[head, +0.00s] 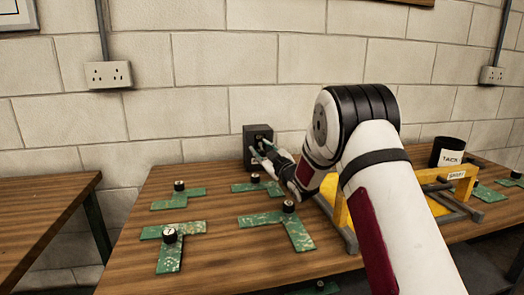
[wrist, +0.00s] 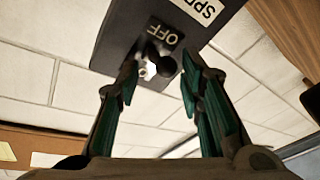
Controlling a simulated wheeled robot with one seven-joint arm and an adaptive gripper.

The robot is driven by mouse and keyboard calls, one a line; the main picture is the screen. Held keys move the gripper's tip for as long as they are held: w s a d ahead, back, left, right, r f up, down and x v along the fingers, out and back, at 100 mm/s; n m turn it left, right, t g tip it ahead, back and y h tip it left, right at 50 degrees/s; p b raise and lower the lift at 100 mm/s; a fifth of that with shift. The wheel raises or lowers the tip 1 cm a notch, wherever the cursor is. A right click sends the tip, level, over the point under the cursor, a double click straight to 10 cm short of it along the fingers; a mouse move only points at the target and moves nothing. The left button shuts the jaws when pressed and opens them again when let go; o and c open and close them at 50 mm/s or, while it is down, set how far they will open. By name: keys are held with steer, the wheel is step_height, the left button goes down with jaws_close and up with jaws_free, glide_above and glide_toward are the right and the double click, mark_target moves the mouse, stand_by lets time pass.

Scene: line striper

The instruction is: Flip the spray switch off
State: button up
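The spray switch box (head: 250,133) is a dark box at the back of the wooden table, against the wall. In the wrist view the box (wrist: 110,45) carries a white label starting "SPR", partly cut off, and the word "OFF". A dark lever (wrist: 161,62) with a rounded end stands out from its face beside "OFF". Which way the lever is thrown I cannot tell. My gripper (head: 261,152) is at the front of the box. In the wrist view my gripper (wrist: 160,78) is open, with a green-padded finger on either side of the lever. Contact with the lever is unclear.
Green L-shaped plates with black knobs, one of them front centre (head: 298,236), lie on the table. Another wooden table (head: 40,215) is at left.

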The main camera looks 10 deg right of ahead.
mark_target(262, 151)
step_height(262, 151, up, 10)
stand_by(0.5)
